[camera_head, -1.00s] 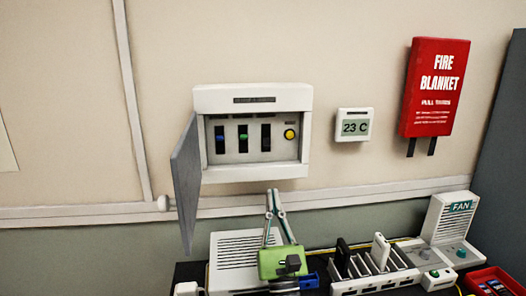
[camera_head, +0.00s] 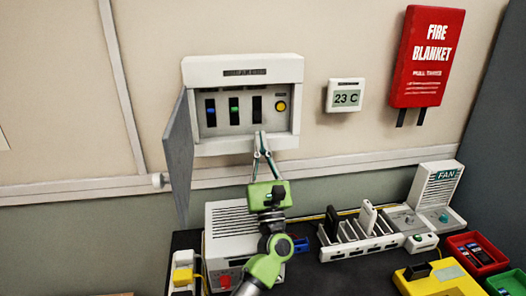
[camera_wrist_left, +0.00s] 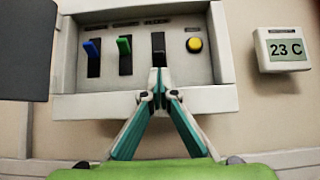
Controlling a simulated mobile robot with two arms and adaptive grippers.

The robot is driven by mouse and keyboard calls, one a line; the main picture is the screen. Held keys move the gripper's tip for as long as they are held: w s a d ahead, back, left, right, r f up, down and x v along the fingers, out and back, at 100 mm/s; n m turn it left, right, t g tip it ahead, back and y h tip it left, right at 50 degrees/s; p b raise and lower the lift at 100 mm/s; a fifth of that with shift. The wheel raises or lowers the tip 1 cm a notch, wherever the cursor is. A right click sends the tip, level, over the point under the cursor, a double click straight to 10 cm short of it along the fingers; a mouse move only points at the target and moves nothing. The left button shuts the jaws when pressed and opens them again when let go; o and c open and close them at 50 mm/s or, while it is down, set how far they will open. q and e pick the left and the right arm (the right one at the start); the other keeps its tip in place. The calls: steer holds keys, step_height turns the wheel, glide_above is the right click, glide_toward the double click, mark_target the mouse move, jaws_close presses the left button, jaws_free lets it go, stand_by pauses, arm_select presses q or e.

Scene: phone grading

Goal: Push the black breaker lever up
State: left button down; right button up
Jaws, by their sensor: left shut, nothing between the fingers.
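The white breaker box (camera_head: 243,67) is on the wall with its grey door (camera_head: 179,150) swung open to the left. Inside, from left to right, are a blue lever (camera_wrist_left: 92,48), a green lever (camera_wrist_left: 124,45), the black lever (camera_wrist_left: 158,55) and a round yellow button (camera_wrist_left: 194,44). The black lever sits in a dark slot (camera_head: 257,103); its position is hard to read in the head view. My left gripper (camera_head: 260,135) is shut and empty. Its tips (camera_wrist_left: 158,75) are just below the black lever in the wrist view; whether they touch it I cannot tell. My right gripper is not in view.
The box's lower ledge (camera_wrist_left: 90,105) juts out beneath the levers. A thermostat (camera_head: 346,95) and a red fire blanket (camera_head: 424,55) hang to the right. Below, the dark table holds a white vented unit (camera_head: 228,220), a slotted rack (camera_head: 345,245) and a fan unit (camera_head: 434,195).

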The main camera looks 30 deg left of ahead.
mark_target(258, 115)
arm_select(q)
steer(key=x, duration=0.3)
steer(key=shift+p, duration=0.35)
